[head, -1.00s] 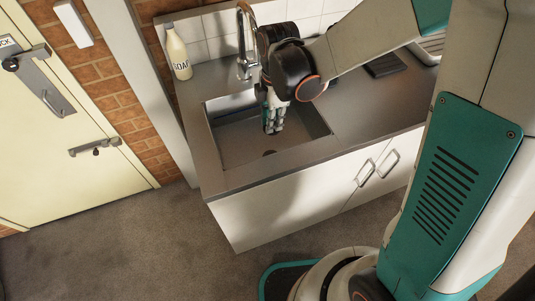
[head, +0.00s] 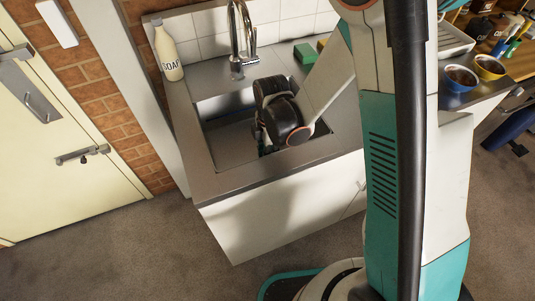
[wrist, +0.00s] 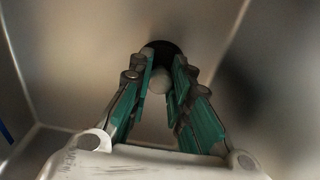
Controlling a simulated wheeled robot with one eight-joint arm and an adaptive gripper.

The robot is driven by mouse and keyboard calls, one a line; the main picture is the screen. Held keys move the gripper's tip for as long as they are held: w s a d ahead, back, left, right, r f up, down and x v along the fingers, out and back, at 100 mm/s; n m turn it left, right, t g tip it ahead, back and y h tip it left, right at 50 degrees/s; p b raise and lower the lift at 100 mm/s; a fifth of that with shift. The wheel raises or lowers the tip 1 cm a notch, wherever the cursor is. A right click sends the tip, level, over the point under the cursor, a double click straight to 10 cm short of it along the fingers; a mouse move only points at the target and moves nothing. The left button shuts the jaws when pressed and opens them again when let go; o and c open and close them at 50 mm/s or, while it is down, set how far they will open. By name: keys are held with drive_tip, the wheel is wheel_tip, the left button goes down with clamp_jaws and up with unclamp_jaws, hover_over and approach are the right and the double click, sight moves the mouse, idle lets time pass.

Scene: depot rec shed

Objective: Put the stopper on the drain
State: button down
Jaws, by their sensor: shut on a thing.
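My gripper (wrist: 162,72) is down inside the metal sink (head: 228,150), its teal fingers pointing at the sink floor. It is shut on the stopper (wrist: 158,83), which shows as a pale rounded piece between the fingers. A dark round patch (wrist: 164,48) lies just beyond the fingertips. I cannot tell whether it is the drain or the stopper's dark underside, nor whether the stopper touches the floor. In the head view my gripper (head: 264,146) is mostly hidden by my wrist and the sink's front edge, and the drain and stopper are out of sight.
The tap (head: 238,45) rises behind the sink, with a soap bottle (head: 168,52) to its left. A green sponge-like block (head: 304,53) lies on the counter to the right. Sink walls stand close around my gripper. Two bowls (head: 460,78) stand farther right.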

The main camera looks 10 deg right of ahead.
drive_tip(key=shift+f, duration=0.15)
drive_tip(key=c, duration=1.5)
unclamp_jaws()
drive_tip(key=s+d+r+m+t+p, duration=0.1)
drive_tip(key=d+r+m+p, duration=0.15)
drive_tip(key=r, duration=0.55)
drive_tip(key=s+d+r+m+t+p, duration=0.1)
drive_tip(key=d+r+m, duration=0.15)
drive_tip(key=r, duration=0.65)
drive_tip(key=s+d+r+m+t+p, duration=0.15)
drive_tip(key=r+m, duration=0.25)
drive_tip(key=r, duration=0.4)
drive_tip(key=shift+s+d+r+m+t, duration=0.65)
drive_tip(key=shift+s+d+r+m, duration=0.8)
drive_tip(key=shift+m, duration=0.6)
drive_tip(key=shift+s+d+r+m+t, duration=0.65)
drive_tip(key=shift+s+d+r+m, duration=0.4)
drive_tip(key=shift+s+m, duration=0.8)
drive_tip(key=shift+s+d+r+m+t, duration=0.65)
drive_tip(key=shift+s+d+r+m, duration=0.6)
drive_tip(key=shift+m, duration=0.95)
drive_tip(key=shift+s+d+f, duration=0.1)
drive_tip(key=shift+s+f, duration=0.05)
drive_tip(key=shift+s, duration=0.05)
